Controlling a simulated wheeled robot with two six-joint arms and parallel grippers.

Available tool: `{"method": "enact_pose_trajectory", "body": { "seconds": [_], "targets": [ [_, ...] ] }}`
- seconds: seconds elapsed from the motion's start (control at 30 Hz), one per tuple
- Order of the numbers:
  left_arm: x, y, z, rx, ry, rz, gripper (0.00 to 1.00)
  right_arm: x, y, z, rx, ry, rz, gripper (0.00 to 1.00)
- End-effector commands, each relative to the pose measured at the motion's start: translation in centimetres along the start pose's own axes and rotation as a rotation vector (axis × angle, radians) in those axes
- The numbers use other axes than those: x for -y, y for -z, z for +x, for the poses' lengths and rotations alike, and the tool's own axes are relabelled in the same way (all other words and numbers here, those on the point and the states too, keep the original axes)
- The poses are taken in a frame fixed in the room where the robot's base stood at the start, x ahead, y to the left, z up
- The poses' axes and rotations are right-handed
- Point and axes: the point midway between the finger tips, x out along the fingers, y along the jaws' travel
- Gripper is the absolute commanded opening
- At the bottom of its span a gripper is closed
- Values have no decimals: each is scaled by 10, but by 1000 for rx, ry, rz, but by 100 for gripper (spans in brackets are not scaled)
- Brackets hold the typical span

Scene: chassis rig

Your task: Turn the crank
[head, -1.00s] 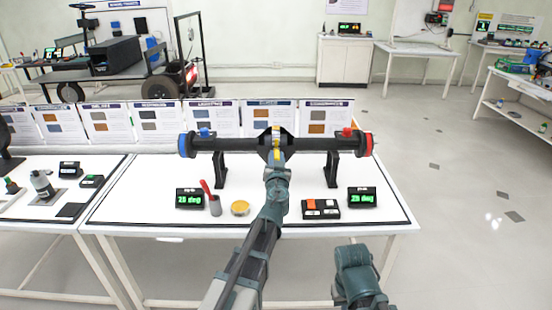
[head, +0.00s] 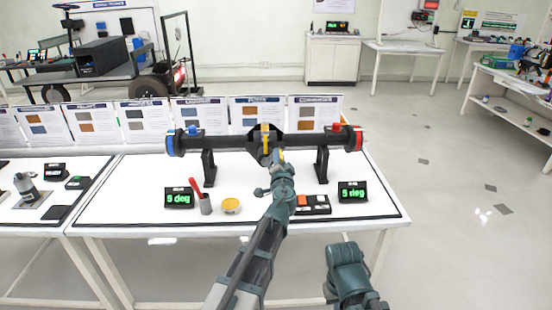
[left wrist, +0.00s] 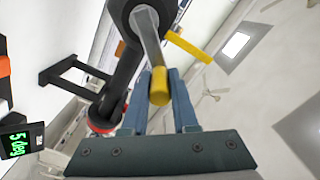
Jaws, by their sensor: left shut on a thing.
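A black axle (head: 220,141) rests across two black stands on the white table, with a blue left end and a red right end. At its middle is a dark housing (head: 253,145) with a yellow bar (head: 265,139). In the left wrist view, a grey metal crank (left wrist: 148,35) ends in a yellow handle (left wrist: 159,87). My left gripper (head: 278,158) is at the housing's front, its fingers shut on the handle. In the head view the gripper hides most of the crank.
Two displays, left (head: 179,198) and right (head: 352,192), show a low degree reading; the wrist view's display (left wrist: 20,140) reads 5 deg. A cup with a red tool (head: 205,204), a yellow tin (head: 231,206) and a switch box (head: 312,204) stand on the table.

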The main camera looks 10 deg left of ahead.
Motion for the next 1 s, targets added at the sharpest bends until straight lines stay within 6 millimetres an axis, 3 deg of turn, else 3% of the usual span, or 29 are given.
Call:
{"method": "enact_pose_trajectory", "body": {
  "seconds": [0.33,0.83,0.87,1.0],
  "targets": [
    [-7,1,-1,1,-1,107,0,0,0,5,0,0,0,0],
    [-8,1,-1,1,-1,122,0,0,0,5,0,0,0,0],
    [-8,1,-1,1,-1,122,31,0,0,5,0,0,0,0],
    [-8,1,0,1,0,122,56,0,0,5,0,0,0,0]
  ]
}}
